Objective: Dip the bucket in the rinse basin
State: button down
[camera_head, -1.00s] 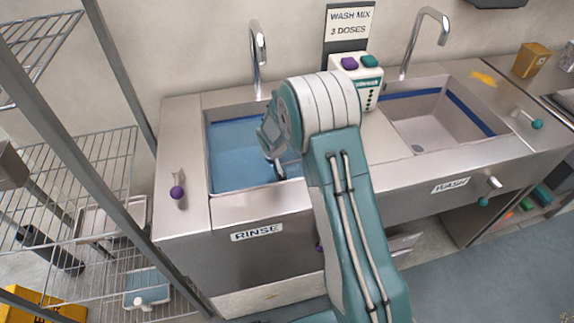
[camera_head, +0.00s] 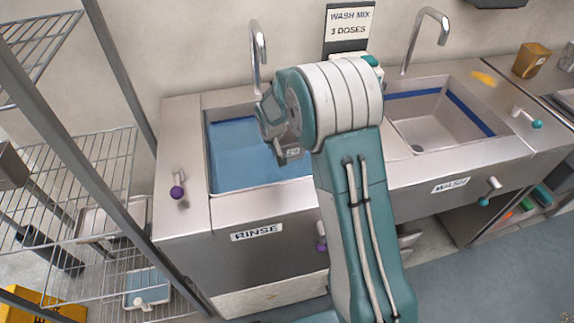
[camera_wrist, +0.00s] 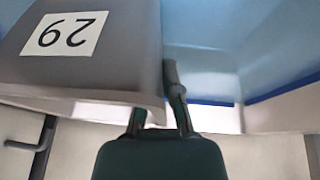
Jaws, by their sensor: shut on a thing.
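The grey bucket (camera_wrist: 95,62) fills the upper left of the wrist view, its white 29 label upside down there. My gripper (camera_wrist: 160,118) is shut on the bucket at its edge. In the head view a small grey part of the bucket with its label (camera_head: 291,153) shows below my wrist, over the right side of the rinse basin. The rest of it is hidden by my arm. The rinse basin (camera_head: 215,200) holds blue water and bears a RINSE label on its front. I cannot tell whether the bucket touches the water.
A tap (camera_head: 258,55) stands behind the rinse basin. The empty wash basin (camera_head: 440,125) lies to the right. A wire rack (camera_head: 75,190) with a metal post stands close on the left.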

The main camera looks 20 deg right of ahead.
notch_tip(320, 180, up, 15)
dwell(1.5)
